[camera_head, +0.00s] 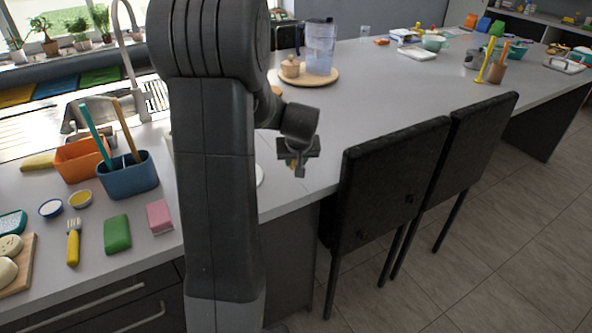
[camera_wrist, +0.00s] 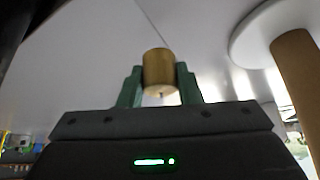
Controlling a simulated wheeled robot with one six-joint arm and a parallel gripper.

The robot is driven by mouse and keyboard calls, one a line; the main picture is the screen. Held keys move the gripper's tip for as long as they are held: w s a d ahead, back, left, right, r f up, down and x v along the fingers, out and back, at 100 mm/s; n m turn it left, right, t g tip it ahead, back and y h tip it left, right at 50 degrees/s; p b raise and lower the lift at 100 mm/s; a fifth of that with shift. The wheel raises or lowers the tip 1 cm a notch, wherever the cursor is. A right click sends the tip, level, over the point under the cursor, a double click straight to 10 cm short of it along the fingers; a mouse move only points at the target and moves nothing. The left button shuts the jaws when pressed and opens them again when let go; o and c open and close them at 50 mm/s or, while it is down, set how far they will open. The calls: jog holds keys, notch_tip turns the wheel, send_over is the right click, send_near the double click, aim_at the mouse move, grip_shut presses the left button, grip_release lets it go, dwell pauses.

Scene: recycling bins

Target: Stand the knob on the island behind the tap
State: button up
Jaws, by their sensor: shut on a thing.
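The knob (camera_wrist: 158,68) is a small brass-coloured cylinder, seen in the wrist view. My gripper (camera_wrist: 160,82) is shut on it, with one green finger on each side. In the head view my gripper (camera_head: 298,166) hangs above the front edge of the island (camera_head: 365,105), just right of my arm; the knob is too small to make out clearly there. The silver tap (camera_head: 118,32) rises by the sink at the upper left. My arm hides part of the counter right of the sink.
A round wooden tray (camera_head: 308,79) bears a clear pitcher (camera_head: 320,45) and a small pot. A blue caddy (camera_head: 128,176) and an orange caddy (camera_head: 80,160) stand near the sink. Black chairs (camera_head: 385,185) line the front. The island's middle is mostly clear.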

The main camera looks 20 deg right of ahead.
jog(key=shift+f, duration=1.85)
jog(key=shift+f, duration=0.1)
jog(key=shift+f, duration=0.15)
jog(key=o, duration=1)
jog(key=shift+r, duration=0.2)
jog(key=shift+r, duration=0.15)
jog(key=v, duration=1.2)
